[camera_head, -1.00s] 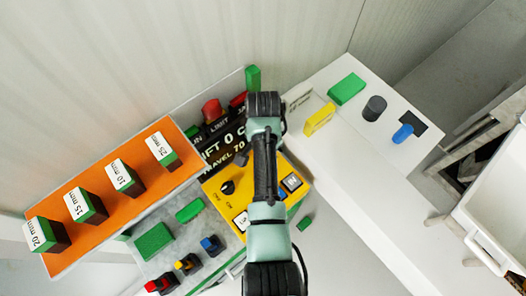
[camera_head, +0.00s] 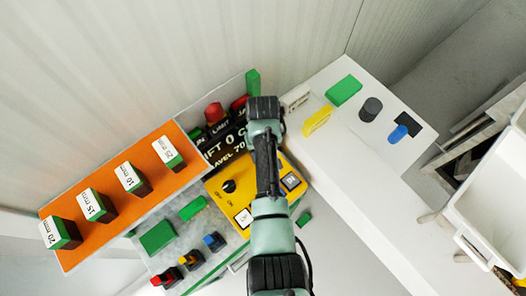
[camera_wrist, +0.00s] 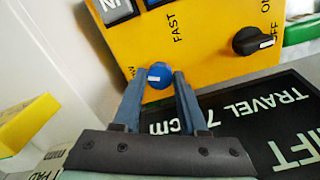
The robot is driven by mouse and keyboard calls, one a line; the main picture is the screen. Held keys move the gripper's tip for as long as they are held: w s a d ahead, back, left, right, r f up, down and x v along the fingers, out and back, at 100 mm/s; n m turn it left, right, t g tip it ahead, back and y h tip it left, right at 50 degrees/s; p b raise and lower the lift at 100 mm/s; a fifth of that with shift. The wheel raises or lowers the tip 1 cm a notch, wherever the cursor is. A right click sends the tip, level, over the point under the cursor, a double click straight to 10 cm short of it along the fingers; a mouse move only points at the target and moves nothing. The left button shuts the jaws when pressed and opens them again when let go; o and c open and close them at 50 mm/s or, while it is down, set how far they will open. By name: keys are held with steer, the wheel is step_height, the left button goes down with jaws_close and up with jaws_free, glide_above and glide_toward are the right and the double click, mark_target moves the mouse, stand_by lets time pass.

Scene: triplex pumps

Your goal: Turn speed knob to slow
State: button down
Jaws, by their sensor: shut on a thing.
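The speed knob (camera_wrist: 158,75) is a blue round knob with a white mark, on a yellow control panel (camera_wrist: 205,55) in the wrist view. The word FAST stands beside it, and part of another label shows to its left. My gripper (camera_wrist: 159,78) has its two fingers on either side of the knob and is shut on it. In the head view, my arm hides the knob and the gripper; the yellow panel (camera_head: 213,198) shows beside my arm.
A black ON/OFF knob (camera_wrist: 253,41) is on the same panel. A black display board (camera_wrist: 245,120) lies beside the panel. In the head view, an orange board (camera_head: 90,215) holds several labelled blocks, and a white table (camera_head: 350,165) stands at right.

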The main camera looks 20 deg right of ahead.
steer(key=n, duration=0.4)
steer(key=shift+w+r+n+p, duration=0.1)
steer(key=shift+w+n+p, duration=0.05)
steer(key=shift+n+p, duration=0.25)
stand_by(0.4)
steer(key=shift+c, duration=2.2)
jaws_free()
step_height(320, 180, up, 13)
steer(key=b, duration=0.2)
